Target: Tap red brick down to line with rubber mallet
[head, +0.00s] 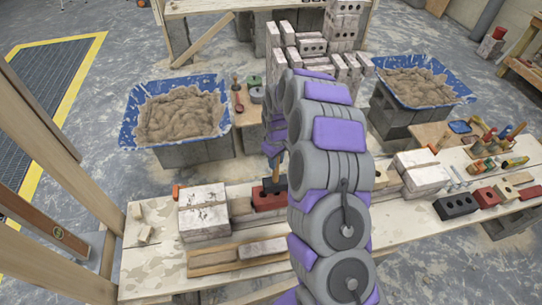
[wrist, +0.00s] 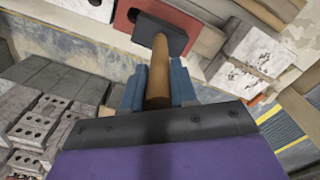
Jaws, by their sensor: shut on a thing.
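My gripper (wrist: 158,80) is shut on the wooden handle (wrist: 159,62) of the rubber mallet, whose black head (wrist: 158,34) points away from the jaws. In the head view the black mallet head (head: 275,185) is close above the red brick (head: 268,201), on the bench between two pale blocks. The red brick (wrist: 123,16) shows partly behind the mallet head in the wrist view. I cannot tell whether head and brick touch. My arm hides most of the gripper and the brick's right side in the head view. I cannot make out the line.
Pale blocks stand on the bench (head: 155,265) at left (head: 204,216) and right (head: 426,178). A dark brick (head: 455,205), red bricks and hand tools lie at right. Two blue mortar tubs (head: 128,128) (head: 462,92) and a pale brick stack (head: 342,30) stand beyond.

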